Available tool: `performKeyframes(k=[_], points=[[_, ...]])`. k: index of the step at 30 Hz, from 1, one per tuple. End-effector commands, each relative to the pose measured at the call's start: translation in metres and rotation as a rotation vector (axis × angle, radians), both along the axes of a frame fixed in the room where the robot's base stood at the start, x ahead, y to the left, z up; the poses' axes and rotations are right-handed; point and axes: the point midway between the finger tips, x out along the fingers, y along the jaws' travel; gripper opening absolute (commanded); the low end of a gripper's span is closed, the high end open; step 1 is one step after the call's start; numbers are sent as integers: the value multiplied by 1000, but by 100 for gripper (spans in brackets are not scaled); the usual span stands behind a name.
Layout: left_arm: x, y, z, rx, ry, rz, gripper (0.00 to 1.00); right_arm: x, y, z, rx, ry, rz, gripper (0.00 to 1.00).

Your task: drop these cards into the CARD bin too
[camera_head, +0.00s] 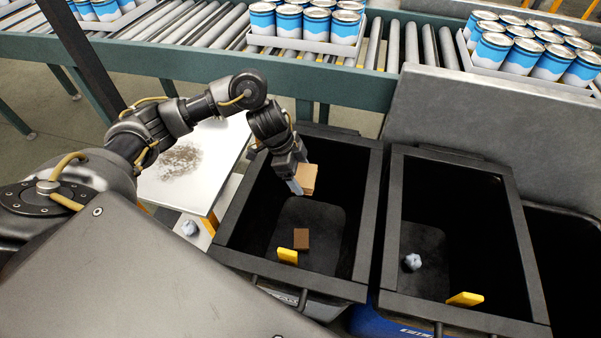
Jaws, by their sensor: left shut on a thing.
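My left gripper (296,186) reaches in from the left over the left black bin (372,190). It is shut on a light brown card piece (308,176), held in the bin's opening, above its floor. A darker brown card piece (302,239) lies on the floor of that bin. A yellow piece (287,256) shows near the bin's front wall. I cannot read any label that says which bin is the CARD bin. My right gripper is not in view.
A second black bin (520,235) stands to the right, with a crumpled grey-blue ball (412,261) and a yellow piece (464,298) inside. A white board (205,150) with a dark smudge lies left. Another crumpled ball (189,228) is below it. A roller conveyor (410,45) carries can trays behind.

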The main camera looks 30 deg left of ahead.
Motion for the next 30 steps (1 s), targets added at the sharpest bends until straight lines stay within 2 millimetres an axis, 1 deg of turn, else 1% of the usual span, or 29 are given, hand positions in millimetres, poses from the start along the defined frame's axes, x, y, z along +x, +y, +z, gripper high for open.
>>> performKeyframes(k=[1, 5, 6, 11, 14, 17, 24, 30], points=[[0, 0, 0, 0, 0, 0, 80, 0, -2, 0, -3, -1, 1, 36], [0, 0, 0, 0, 0, 0, 98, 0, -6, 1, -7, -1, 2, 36], [0, 0, 0, 0, 0, 0, 100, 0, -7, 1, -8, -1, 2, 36], [0, 0, 0, 0, 0, 0, 100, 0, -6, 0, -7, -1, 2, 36], [0, 1, 4, 0, -1, 0, 100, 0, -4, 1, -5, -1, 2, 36], [0, 6, 15, 1, -4, 1, 100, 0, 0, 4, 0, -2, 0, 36], [-6, 23, 59, 3, -6, 0, 100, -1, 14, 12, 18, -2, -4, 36], [-11, 34, 88, 2, -3, 1, 100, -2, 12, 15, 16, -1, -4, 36]])
